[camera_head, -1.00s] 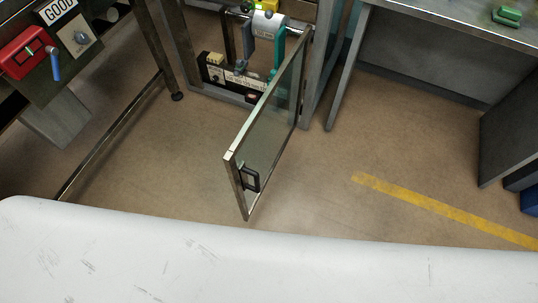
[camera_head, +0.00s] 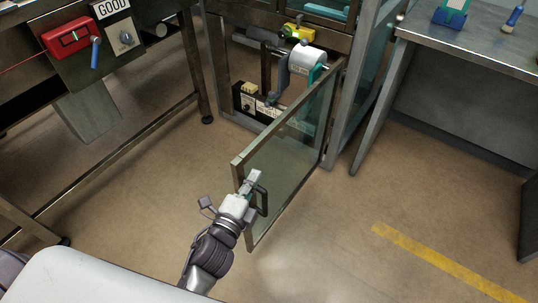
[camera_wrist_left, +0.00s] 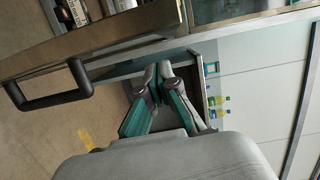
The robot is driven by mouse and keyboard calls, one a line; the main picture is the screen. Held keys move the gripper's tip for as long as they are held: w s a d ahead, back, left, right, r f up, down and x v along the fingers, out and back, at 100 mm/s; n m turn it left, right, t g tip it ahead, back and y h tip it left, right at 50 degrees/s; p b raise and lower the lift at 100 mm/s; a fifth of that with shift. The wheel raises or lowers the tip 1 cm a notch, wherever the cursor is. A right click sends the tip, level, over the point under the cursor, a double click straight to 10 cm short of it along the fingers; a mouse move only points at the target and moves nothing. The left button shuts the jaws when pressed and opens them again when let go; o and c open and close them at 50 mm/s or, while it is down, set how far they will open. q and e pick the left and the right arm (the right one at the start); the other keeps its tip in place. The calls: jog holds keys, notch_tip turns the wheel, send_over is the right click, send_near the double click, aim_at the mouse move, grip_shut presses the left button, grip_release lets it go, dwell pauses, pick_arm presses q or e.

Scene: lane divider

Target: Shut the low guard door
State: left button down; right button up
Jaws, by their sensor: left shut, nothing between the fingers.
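The low guard door (camera_head: 292,150) is a glass panel in a metal frame. It stands open, swung out from the cabinet front, hinged on its right side. Its black handle (camera_head: 262,199) is near the free end; in the left wrist view the black handle (camera_wrist_left: 48,98) is at the left. My left gripper (camera_head: 253,180) is at the free end of the door, just left of the handle. Its fingers (camera_wrist_left: 158,92) are shut with nothing between them, to the right of the handle in the wrist view. I cannot tell whether they touch the door. My right gripper is not in view.
The cabinet opening (camera_head: 225,75) holds a white roller (camera_head: 306,62) and a black labelled panel (camera_head: 262,105). A bench with a red box (camera_head: 69,37) stands left; a grey table (camera_head: 480,50) stands right. Floor around the door is clear, with a yellow line (camera_head: 440,262).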

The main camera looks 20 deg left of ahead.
aim_at(268, 147)
pick_arm(q)
jog(key=w, duration=0.3)
jog(key=w+d, duration=0.1)
jog(key=w, duration=0.2)
jog(key=w+r, duration=0.1)
jog(key=w, duration=0.3)
jog(key=shift+d+r, duration=0.1)
jog(key=shift+d, duration=0.05)
jog(key=shift+m, duration=0.3)
